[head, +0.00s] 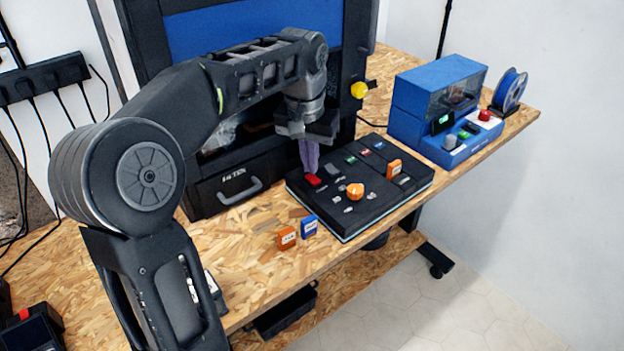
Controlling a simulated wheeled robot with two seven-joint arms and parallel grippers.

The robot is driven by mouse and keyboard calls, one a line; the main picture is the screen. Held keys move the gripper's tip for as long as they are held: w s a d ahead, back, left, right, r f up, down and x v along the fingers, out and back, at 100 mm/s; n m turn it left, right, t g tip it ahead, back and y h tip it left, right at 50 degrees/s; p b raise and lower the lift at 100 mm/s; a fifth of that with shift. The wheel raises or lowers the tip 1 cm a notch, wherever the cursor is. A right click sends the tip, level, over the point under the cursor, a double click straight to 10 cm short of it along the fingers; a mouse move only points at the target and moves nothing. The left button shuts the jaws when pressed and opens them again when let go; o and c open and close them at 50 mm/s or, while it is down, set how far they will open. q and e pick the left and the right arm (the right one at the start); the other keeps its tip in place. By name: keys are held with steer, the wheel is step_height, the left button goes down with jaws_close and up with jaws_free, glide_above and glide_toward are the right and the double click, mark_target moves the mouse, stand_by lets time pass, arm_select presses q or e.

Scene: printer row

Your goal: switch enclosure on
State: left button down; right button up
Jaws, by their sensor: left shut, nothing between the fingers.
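A black control panel (339,228) lies on the wooden bench in front of the large black enclosure (200,172) with a blue panel. On it are a red switch (314,181) at its left, an orange knob (355,191), several small grey parts, small coloured labels and an orange block (394,167). My left gripper (310,168) is shut and empty, pointing down just above or against the red switch. I cannot tell if they touch. The fingers hide part of the panel's back left. My right gripper is not in view.
A blue machine (411,101) with a red button and a blue spool (510,90) stand at the right end of the bench (237,268). An orange tag (287,237) and a blue tag (309,226) stand at the front edge.

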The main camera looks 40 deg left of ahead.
mark_target(311, 176)
arm_select(q)
steer(key=shift+f+b, duration=0.45)
steer(key=shift+f, duration=0.25)
stand_by(0.3)
steer(key=shift+r+p, duration=0.3)
step_height(311, 176, up, 7)
steer(key=p, duration=0.5)
steer(key=shift+f+p, duration=0.2)
steer(key=shift+p, duration=0.15)
steer(key=shift+f, duration=0.1)
